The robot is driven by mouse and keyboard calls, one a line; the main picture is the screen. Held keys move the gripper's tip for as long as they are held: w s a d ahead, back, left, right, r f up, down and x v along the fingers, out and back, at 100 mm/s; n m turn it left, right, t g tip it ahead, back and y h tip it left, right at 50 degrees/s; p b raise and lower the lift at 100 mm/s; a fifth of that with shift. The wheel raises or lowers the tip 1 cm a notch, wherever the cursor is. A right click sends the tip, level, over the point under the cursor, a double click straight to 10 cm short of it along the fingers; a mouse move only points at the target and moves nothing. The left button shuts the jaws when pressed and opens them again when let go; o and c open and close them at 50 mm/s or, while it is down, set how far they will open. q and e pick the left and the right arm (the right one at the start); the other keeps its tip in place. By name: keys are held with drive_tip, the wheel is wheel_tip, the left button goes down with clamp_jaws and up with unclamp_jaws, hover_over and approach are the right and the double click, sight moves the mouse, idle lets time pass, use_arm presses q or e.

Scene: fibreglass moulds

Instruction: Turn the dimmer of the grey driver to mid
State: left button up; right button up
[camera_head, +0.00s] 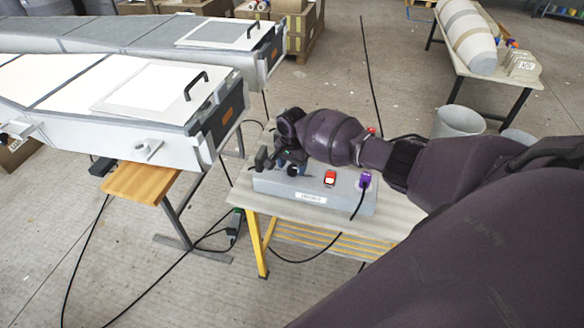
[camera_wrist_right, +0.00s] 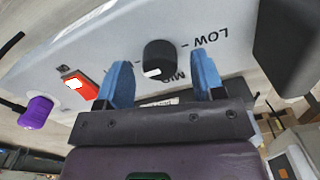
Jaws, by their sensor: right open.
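The grey driver (camera_head: 318,192) is a flat box on a small table; its top also fills the right wrist view (camera_wrist_right: 120,45). Its dimmer is a black round knob (camera_wrist_right: 160,57) with a white mark on the side towards my gripper. LOW is printed to its right and MID, partly covered, at its lower right. I cannot tell whether the mark lines up with MID. My right gripper (camera_wrist_right: 160,85) is open, its blue fingers on either side of and just short of the knob. In the head view my right gripper (camera_head: 288,160) is over the driver's left part. My left gripper is out of view.
A red switch (camera_head: 330,178) and a purple plug (camera_head: 364,180) with a black cable are on the driver. A black block (camera_wrist_right: 290,45) stands close right of the knob in the wrist view. Large white moulds (camera_head: 130,130) lie left of the table (camera_head: 395,213).

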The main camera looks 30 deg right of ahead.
drive_tip(key=shift+f, duration=0.3)
drive_tip(key=shift+c, duration=0.2)
